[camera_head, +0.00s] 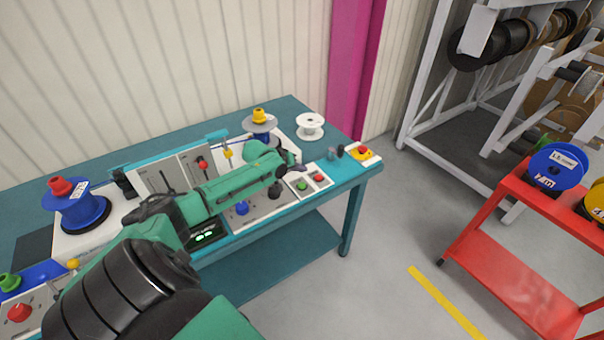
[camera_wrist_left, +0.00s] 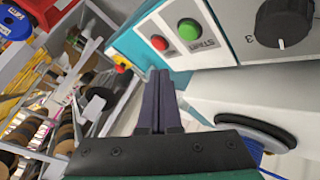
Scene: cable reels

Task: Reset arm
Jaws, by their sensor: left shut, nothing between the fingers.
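My left arm, green and black, reaches from the lower left across the teal bench (camera_head: 345,185) in the head view. My left gripper (camera_head: 298,167) is at its far end, over the right part of the bench, near a panel with a green button (camera_head: 301,186) and a red button (camera_head: 318,178). In the left wrist view its two dark fingers (camera_wrist_left: 159,85) lie together, shut, with nothing between them. The fingertips appear close below the red button (camera_wrist_left: 159,43) and the green START button (camera_wrist_left: 188,30); the exact gap cannot be told. My right gripper is not in view.
A blue reel (camera_head: 80,208) stands at the bench's left, and a white reel (camera_head: 310,124) stands at the back right. A yellow-based emergency stop (camera_head: 362,153) sits at the right edge. A red cart (camera_head: 510,275) and a grey rack (camera_head: 425,95) stand right. Floor between is clear.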

